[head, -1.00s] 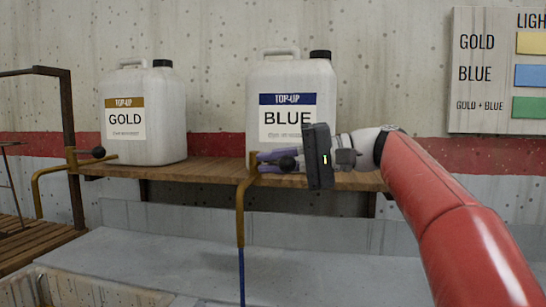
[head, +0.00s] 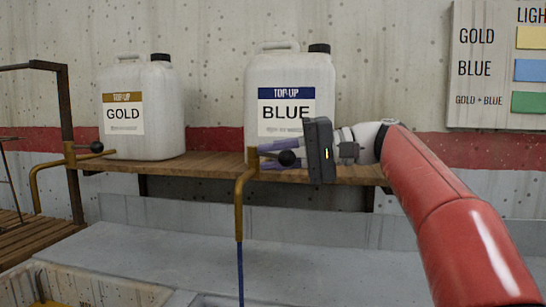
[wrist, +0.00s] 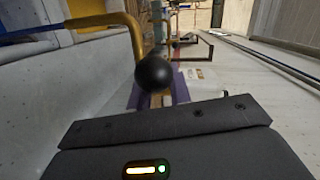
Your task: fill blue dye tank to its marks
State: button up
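The white BLUE top-up jug (head: 320,75) stands on the wooden shelf. The brass blue tap (head: 240,205) hangs at the shelf front, and a thin blue stream (head: 241,275) runs down from its spout. Its black ball lever (head: 287,158) points right. My gripper (head: 268,157) reaches in from the right. Its purple fingers lie above and below the lever with a gap between them; whether they touch it is unclear. The wrist view shows the ball (wrist: 155,73) close, with fingers (wrist: 180,90) beyond it. The blue tank's level and marks are not visible; only a tank rim (head: 215,299) shows.
The GOLD jug (head: 150,115) and gold tap (head: 36,185) with its lever stand left. A tank with yellow liquid (head: 62,303) shows at bottom left. The colour chart (head: 495,65) hangs right. The grey ledge (head: 330,260) is clear.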

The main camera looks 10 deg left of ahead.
jog(key=w+d+r, duration=0.1)
jog(key=d, duration=0.6)
jog(key=shift+d, duration=0.15)
